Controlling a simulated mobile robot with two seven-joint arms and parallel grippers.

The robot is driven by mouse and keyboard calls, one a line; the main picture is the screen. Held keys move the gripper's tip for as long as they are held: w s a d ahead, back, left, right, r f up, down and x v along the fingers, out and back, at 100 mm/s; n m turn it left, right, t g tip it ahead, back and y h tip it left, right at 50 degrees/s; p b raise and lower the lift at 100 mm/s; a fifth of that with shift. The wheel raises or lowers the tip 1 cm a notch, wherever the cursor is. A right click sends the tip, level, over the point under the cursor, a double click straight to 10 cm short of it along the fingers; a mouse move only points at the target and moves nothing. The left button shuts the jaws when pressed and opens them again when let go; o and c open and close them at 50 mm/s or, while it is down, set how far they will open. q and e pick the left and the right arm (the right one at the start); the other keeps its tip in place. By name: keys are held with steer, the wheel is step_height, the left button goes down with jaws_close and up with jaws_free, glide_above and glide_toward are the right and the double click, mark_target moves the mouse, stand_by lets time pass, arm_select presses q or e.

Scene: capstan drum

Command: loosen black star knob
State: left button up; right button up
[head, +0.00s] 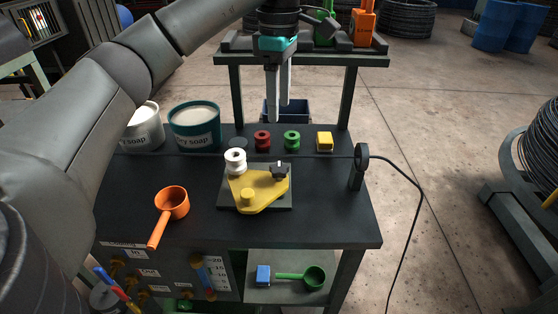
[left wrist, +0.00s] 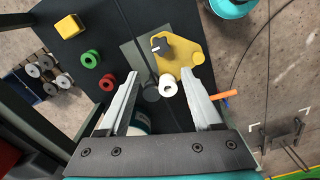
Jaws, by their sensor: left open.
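The black star knob (head: 279,169) sits on the right corner of a yellow plate (head: 260,191), which lies on a dark square base on the bench. In the left wrist view the knob (left wrist: 160,46) is beyond the fingertips, on the yellow plate (left wrist: 186,54). My left gripper (head: 278,112) is open, points down and is empty. It hangs above the back of the bench, apart from the knob; its spread fingers also show in the left wrist view (left wrist: 162,74). My right gripper is in neither view.
A white spool (head: 235,162) stands at the plate's left corner. Red (head: 262,141) and green (head: 292,140) spools and a yellow block (head: 325,142) stand behind. Two soap tubs are at back left; an orange ladle (head: 172,204) is in front. A black post (head: 358,168) stands right.

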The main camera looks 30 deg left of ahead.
mark_target(279, 167)
arm_select(q)
step_height(279, 167, down, 15)
steer(key=shift+f+b, duration=0.1)
steer(key=shift+b, duration=0.45)
steer(key=shift+c, duration=0.3)
jaws_close()
